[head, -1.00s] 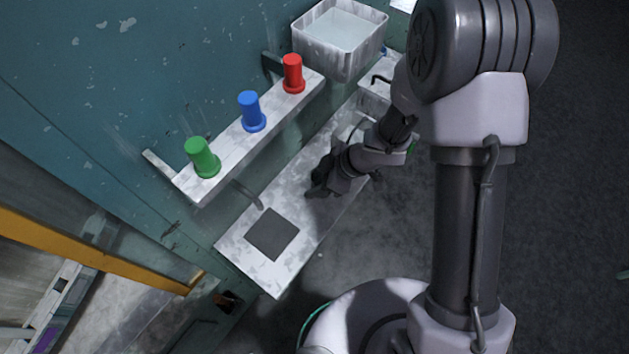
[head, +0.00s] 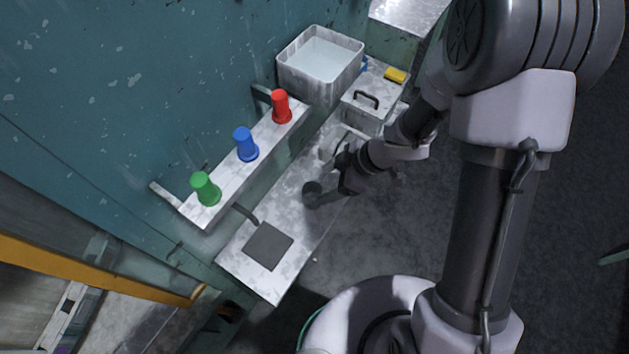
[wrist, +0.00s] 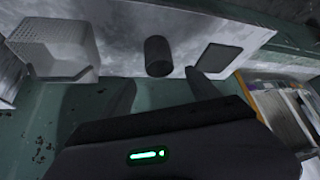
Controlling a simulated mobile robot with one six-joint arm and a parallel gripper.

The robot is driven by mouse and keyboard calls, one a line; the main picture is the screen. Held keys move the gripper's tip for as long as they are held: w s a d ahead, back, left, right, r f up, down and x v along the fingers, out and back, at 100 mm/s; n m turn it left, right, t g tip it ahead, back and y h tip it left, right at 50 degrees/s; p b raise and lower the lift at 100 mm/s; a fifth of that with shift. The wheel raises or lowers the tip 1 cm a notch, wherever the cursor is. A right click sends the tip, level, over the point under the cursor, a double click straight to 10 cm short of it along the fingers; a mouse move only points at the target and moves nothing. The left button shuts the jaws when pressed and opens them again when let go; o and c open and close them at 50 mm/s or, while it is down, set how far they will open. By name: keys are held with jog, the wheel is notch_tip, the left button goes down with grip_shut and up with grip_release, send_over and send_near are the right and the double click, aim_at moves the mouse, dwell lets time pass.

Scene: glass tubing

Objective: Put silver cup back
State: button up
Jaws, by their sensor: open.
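A dark grey cup, likely the silver cup (head: 311,190), stands on the lower white counter (head: 270,284), just left of my gripper (head: 334,190) in the head view. In the wrist view the cup (wrist: 157,57) stands beyond and between the fingertips of my gripper (wrist: 162,82). The gripper is open and empty, and the cup looks apart from both fingers. A dark square pad (head: 268,246) lies on the near end of the counter; it also shows right of the cup in the wrist view (wrist: 218,58).
Green (head: 205,188), blue (head: 245,144) and red (head: 281,106) cups stand on a wall shelf (head: 208,212) above the counter. A white basin (head: 318,85), a lidded box (head: 372,105) and a yellow item (head: 395,75) are behind. A white perforated basket (wrist: 55,48) stands left of the cup.

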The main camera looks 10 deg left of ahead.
jog(key=w+d+r+m+t+h, duration=0.2)
jog(key=w+d+r+m+t, duration=0.3)
jog(key=w+r, duration=0.45)
jog(key=s+d+r+m+t+h, duration=0.35)
jog(key=d+r+m+h, duration=0.25)
jog(key=d+r+m, duration=0.7)
jog(key=s+a+r+m+g+y, duration=0.1)
jog(key=s+a+r+m+y, duration=0.15)
jog(key=s, duration=0.65)
jog(key=s+a+r+m+g+y, duration=0.15)
jog(key=s+r, duration=0.25)
jog(key=s, duration=0.5)
notch_tip(320, 180, down, 16)
jog(key=b, duration=1.5)
jog(key=shift+m+h+b, duration=0.3)
jog(key=shift+b, duration=0.1)
jog(key=shift+d, duration=0.1)
